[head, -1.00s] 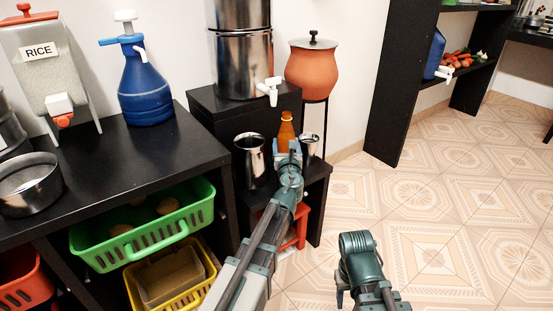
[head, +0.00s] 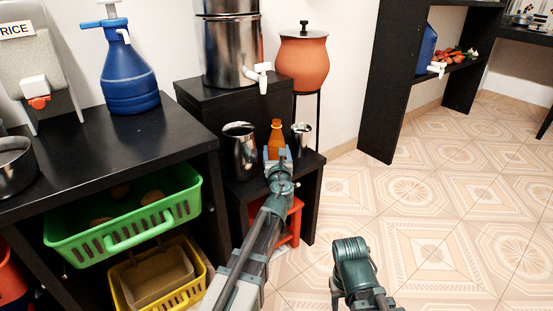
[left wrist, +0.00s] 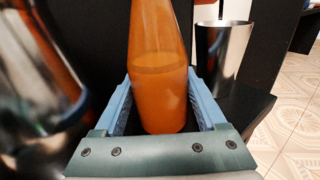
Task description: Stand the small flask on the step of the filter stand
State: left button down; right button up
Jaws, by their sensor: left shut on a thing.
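The small flask (head: 276,137), an orange bottle with a narrow neck, is upright between my left gripper's (head: 278,158) fingers. In the left wrist view the flask (left wrist: 158,75) sits between the two blue fingers, which are shut on it. The filter stand (head: 235,100) is black, with a lower step (head: 308,165) in front. The flask is over the step, between two steel cups. Its base is hidden by my gripper in the head view, so I cannot tell whether it touches the step. My right gripper's jaws are not clearly visible at the bottom, by my right arm.
A large steel cup (head: 240,150) stands left of the flask and a smaller steel cup (head: 301,139) stands right of it, both close. The steel filter (head: 228,50) with a white tap stands above. A red stool (head: 292,222) is beneath the step.

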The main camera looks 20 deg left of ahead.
pick_arm(q)
jog(key=shift+a+f, duration=0.1)
jog(key=shift+f, duration=0.1)
jog(key=shift+c, duration=2)
grip_release()
jog(key=shift+f, duration=0.1)
jog(key=shift+o, duration=0.9)
jog(key=shift+r, duration=0.25)
jog(key=v, duration=1.2)
